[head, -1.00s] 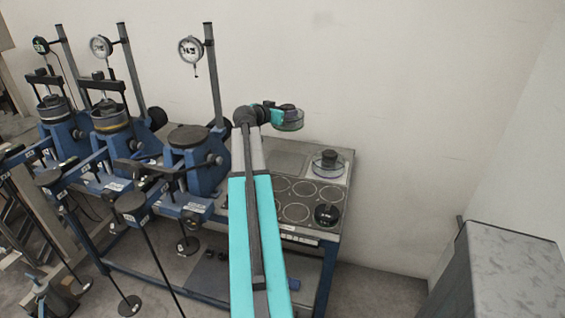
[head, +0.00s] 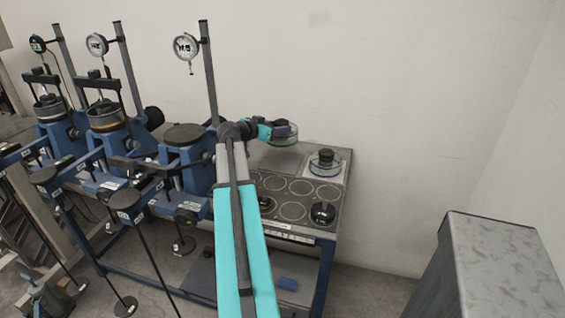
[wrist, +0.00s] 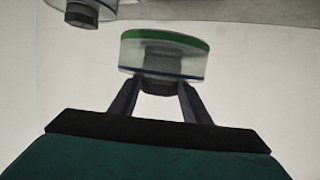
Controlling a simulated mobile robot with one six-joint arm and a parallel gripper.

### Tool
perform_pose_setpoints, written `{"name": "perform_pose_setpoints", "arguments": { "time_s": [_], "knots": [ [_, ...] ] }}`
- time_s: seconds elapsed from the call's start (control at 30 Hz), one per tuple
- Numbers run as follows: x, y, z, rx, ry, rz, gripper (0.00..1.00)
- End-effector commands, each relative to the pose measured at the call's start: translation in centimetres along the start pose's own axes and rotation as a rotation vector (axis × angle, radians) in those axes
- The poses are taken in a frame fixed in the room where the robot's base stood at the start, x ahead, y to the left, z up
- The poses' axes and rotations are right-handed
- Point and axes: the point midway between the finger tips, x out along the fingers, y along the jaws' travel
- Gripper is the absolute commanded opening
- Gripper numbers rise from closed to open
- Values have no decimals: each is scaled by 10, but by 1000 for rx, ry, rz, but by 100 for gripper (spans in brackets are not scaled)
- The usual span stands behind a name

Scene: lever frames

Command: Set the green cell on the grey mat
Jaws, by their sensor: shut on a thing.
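The green cell (wrist: 165,50) is a clear, short cylinder with a green ring and a dark knob. My gripper (wrist: 157,93) is shut on its knob in the wrist view. In the head view the held green cell (head: 289,138) is at my gripper (head: 268,130), by the far side of the bench top. The grey mat (head: 277,161) is a plain grey square below it in the picture, partly hidden by my arm and the cell. The cell appears to be above the mat; the exact gap is unclear.
Another clear cell with a black knob (head: 325,162) stands on a white mat (head: 343,168) to the right. A black knobbed weight (head: 322,212) stands near circular marks at the bench front. Blue load frames with dial gauges (head: 186,46) stand on the left.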

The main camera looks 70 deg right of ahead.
Motion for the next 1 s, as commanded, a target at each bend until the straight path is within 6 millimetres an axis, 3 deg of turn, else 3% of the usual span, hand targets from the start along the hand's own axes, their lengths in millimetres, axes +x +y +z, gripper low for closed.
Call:
{"name": "perform_pose_setpoints", "arguments": {
  "time_s": [0.37, 1.0],
  "knots": [
    [5, 3, 3, -1, 3, 4, 0],
    [22, 4, 55, 0, 3, 5, 0]
  ]
}}
